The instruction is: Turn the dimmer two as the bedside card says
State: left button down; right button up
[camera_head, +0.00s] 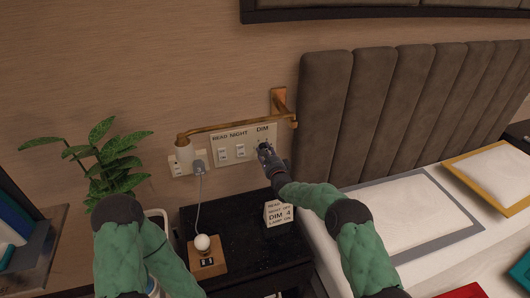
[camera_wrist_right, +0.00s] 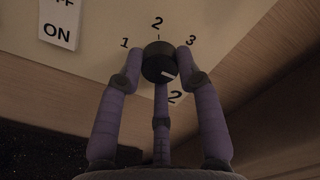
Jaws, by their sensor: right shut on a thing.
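The wall plate (camera_head: 229,157) carries the words READ, NIGHT and DIM, with rocker switches under the first two. The dimmer knob (camera_wrist_right: 160,62) is dark and round, with 1, 2 and 3 printed around it and a larger 2 below right. Its white mark points to the right and slightly down in the wrist view. My right gripper (camera_head: 263,148) is shut on the knob, its fingers (camera_wrist_right: 159,66) around it. The white bedside card (camera_head: 278,214) reads DIM 4; its smaller lines are hard to read. My left gripper is out of view; only my left arm shows.
A brass wall lamp (camera_head: 235,125) reaches across above the plate. A plug (camera_head: 199,167) and cord lead to a small round lamp (camera_head: 202,242) on the black nightstand (camera_head: 225,217). A plant (camera_head: 95,160) stands left; the padded headboard (camera_head: 350,120) rises right.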

jog(key=shift+w+d+r, duration=0.15)
jog(key=shift+d+r, duration=0.05)
jog(key=shift+d, duration=0.2)
jog(key=o, duration=1)
jog(key=shift+o, duration=0.7)
jog(key=shift+f, duration=0.15)
jog(key=shift+a, duration=0.1)
jog(key=shift+s+f, duration=0.1)
jog(key=shift+s, duration=0.1)
jog(key=shift+s, duration=0.25)
jog(key=v, duration=1.1)
